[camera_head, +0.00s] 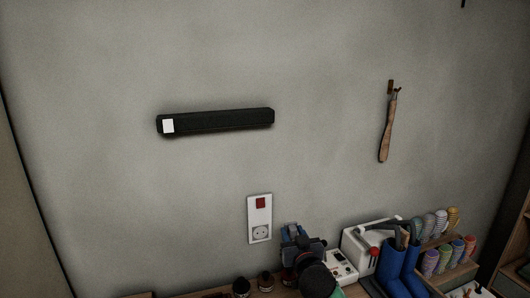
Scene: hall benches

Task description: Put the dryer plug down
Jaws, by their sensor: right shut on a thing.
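My right gripper (293,233) comes up from the bottom middle, in front of the wall and just right of the wall socket. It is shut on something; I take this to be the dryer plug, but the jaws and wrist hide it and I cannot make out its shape. The white wall socket (260,234) has a red switch (261,203) above a round outlet, and the outlet face shows bare. A white box with a red knob (366,240) stands right of the gripper, beside a pair of blue boots (391,266). My left gripper is not in view.
A rack (464,267) of several colourful spools stands at the right. A black bar (220,121) and a wooden-handled tool (387,128) are on the wall above. The wall between them is clear.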

